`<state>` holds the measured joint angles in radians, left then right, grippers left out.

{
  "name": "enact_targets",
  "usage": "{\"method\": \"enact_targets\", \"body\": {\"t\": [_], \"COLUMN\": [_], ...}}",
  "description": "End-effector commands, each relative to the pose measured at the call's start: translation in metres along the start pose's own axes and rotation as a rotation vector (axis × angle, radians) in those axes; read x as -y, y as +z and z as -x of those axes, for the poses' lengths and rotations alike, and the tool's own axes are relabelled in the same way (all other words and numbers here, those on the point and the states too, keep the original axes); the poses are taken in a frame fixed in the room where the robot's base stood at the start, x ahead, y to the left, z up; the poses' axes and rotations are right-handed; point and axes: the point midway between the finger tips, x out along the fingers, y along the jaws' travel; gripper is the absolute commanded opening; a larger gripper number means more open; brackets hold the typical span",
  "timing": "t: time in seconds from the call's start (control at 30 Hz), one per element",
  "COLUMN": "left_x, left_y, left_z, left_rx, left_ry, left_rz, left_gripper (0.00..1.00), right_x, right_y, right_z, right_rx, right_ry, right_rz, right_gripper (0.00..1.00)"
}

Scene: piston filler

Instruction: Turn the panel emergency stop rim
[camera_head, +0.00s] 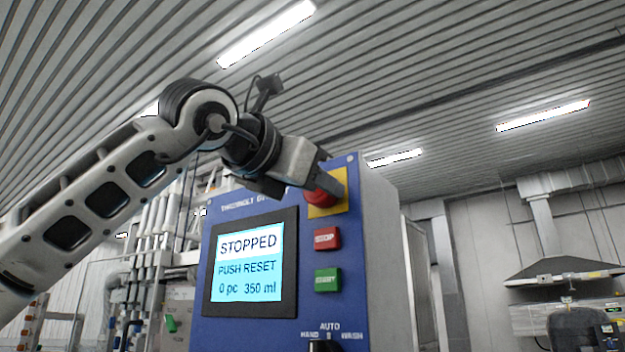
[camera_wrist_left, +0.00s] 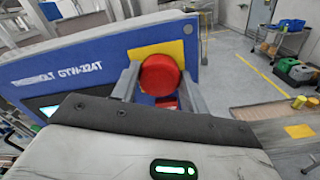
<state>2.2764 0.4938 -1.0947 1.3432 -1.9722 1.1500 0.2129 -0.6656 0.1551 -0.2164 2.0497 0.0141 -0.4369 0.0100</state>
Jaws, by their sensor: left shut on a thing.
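The red emergency stop (camera_head: 322,197) sits on a yellow plate (camera_head: 334,186) at the top right of the blue control panel (camera_head: 342,240). My left gripper (camera_head: 313,183) reaches it from the upper left and partly covers it in the head view. In the left wrist view my left gripper (camera_wrist_left: 160,85) is shut on the round red emergency stop head (camera_wrist_left: 160,74), one finger on each side of it. The panel screen (camera_head: 250,262) reads "STOPPED", "PUSH RESET", "0 pc 350 ml". My right gripper is not in view.
Below the emergency stop are a red stop button (camera_head: 327,239) and a green start button (camera_head: 328,280). A black selector (camera_head: 325,346) shows at the bottom edge.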

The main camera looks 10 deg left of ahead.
Motion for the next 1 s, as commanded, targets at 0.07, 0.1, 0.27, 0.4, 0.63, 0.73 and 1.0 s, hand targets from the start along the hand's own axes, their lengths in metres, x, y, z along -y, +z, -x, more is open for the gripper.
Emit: {"method": "enact_targets", "body": {"t": [0.07,0.1,0.27,0.4,0.63,0.73,1.0], "left_x": [-0.0003,-0.0003,-0.0002,-0.0002,-0.0003,-0.0003,-0.0001], "left_y": [0.0011,0.0011,0.0011,0.0012,0.0012,0.0013,0.0008], "left_z": [0.0,0.0,0.0001,0.0002,0.0002,0.0003,0.0002], "left_rx": [0.003,0.003,0.004,0.004,0.004,0.005,0.003], "left_ry": [0.001,0.001,0.001,0.002,0.002,0.002,0.001], "left_rz": [-0.033,-0.046,-0.083,-0.097,-0.1,-0.099,-0.097], "left_gripper": [0.21,0.21,0.21,0.21,0.21,0.21,0.66], "right_x": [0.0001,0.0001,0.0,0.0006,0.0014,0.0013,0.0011], "right_y": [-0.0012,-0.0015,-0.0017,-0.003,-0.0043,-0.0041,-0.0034], "right_z": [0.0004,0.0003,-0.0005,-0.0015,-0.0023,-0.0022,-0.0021], "right_rx": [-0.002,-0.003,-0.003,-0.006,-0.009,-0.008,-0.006], "right_ry": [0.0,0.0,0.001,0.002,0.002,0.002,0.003], "right_rz": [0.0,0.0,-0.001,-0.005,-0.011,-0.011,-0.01], "right_gripper": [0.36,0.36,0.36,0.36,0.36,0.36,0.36]}}
